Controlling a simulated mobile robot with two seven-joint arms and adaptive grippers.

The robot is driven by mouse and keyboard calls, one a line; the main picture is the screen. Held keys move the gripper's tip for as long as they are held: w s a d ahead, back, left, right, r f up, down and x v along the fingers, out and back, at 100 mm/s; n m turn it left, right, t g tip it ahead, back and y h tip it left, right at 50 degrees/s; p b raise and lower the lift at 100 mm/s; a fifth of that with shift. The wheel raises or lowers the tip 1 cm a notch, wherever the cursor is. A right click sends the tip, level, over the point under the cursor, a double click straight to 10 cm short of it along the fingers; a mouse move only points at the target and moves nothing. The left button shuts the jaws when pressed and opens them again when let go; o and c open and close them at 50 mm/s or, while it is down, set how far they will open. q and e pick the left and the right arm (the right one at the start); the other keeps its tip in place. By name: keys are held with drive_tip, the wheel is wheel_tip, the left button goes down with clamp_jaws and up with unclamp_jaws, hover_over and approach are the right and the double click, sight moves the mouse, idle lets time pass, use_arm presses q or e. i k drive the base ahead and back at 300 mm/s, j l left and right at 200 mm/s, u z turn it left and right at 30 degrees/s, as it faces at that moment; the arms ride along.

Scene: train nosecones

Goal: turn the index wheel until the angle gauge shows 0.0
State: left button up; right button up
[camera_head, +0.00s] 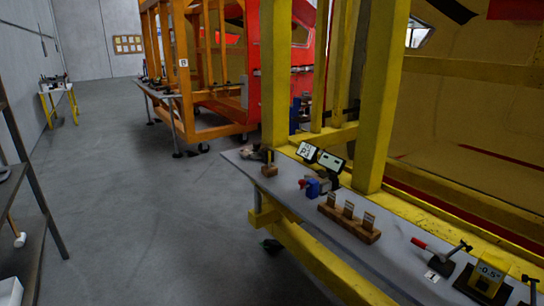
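The angle gauge (489,272) is a small yellow unit near the right bottom corner. Its display reads -0.5°. It stands on a dark base on the grey bench, beside a black toggle clamp with a red handle (432,251). A black part with a small knob (528,284) stands at its right, near the picture edge. I cannot clearly make out the index wheel in this view. Neither of my grippers is in view.
The narrow bench (345,229) holds a wooden block with several slots (349,218), a blue vise-like tool (315,187) and small display panels (320,156). Yellow frame posts (382,95) rise behind it. An orange frame (184,70) stands farther back.

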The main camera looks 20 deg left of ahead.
sight(246, 151)
drive_tip(key=i+j, duration=0.25)
drive_tip(key=i+j+z, duration=0.1)
drive_tip(key=i+j, duration=0.15)
drive_tip(key=j, duration=0.2)
drive_tip(key=i+j, duration=0.2)
drive_tip(key=j, duration=0.2)
drive_tip(key=i+j+z, duration=0.1)
drive_tip(key=i+j, duration=0.35)
drive_tip(key=j, duration=0.3)
drive_tip(key=z, duration=0.05)
